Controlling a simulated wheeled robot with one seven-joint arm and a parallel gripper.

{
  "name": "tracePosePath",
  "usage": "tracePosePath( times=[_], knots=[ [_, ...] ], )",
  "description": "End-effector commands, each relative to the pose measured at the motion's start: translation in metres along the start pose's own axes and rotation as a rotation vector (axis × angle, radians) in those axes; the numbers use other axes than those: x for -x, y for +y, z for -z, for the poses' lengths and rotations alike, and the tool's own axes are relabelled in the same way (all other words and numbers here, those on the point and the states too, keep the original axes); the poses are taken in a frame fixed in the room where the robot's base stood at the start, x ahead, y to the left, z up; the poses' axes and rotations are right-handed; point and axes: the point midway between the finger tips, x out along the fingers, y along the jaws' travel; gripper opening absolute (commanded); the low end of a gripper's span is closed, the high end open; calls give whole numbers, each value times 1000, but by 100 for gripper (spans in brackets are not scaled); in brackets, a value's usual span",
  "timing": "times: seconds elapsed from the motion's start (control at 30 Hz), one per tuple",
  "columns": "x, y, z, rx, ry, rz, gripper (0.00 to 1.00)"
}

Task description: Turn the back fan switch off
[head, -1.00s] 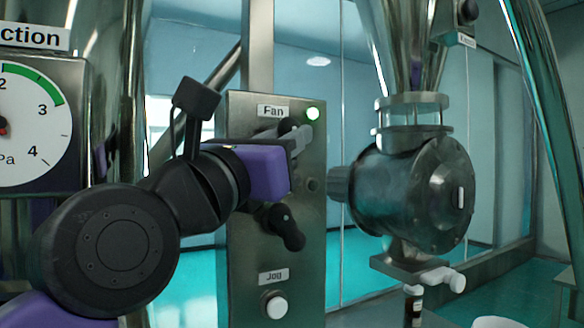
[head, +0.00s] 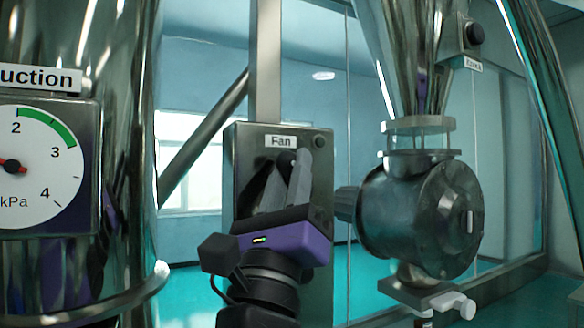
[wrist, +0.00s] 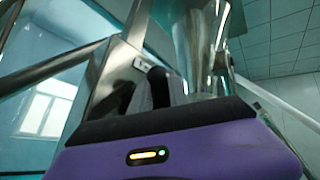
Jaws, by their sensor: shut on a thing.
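The grey panel (head: 243,150) labelled "Fan" (head: 281,141) stands upright at the picture's middle in the head view. Its small round lamp (head: 319,142) at the top right is dark. The black fan switch knob (head: 287,158) is just below the label and mostly hidden by the fingers. My gripper (head: 285,166) reaches up to it from below, its fingers closed around the knob. The wrist view shows the dark knob (wrist: 158,74) between the fingertips, in front of the panel (wrist: 110,77). The knob's exact pointing is hidden.
A suction gauge (head: 38,165) on a shiny steel vessel (head: 115,250) is at the left. A round steel valve housing (head: 415,205) with a white handle stands close to the panel's right. My gripper body hides the panel's lower part.

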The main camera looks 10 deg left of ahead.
Motion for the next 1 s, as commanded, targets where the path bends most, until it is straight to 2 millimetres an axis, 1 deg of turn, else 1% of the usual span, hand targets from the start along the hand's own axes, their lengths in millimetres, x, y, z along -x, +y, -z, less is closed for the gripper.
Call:
tracePosePath(
  times=[0.53,0.57,0.6,0.87,1.0],
  knots=[
    [1,1,-2,8,-17,-6,0],
    [1,1,-2,8,-17,-6,27],
    [1,1,-1,8,-17,-6,30],
    [1,1,-1,7,-15,-5,30],
    [10,2,1,9,-15,-6,30]
  ],
)
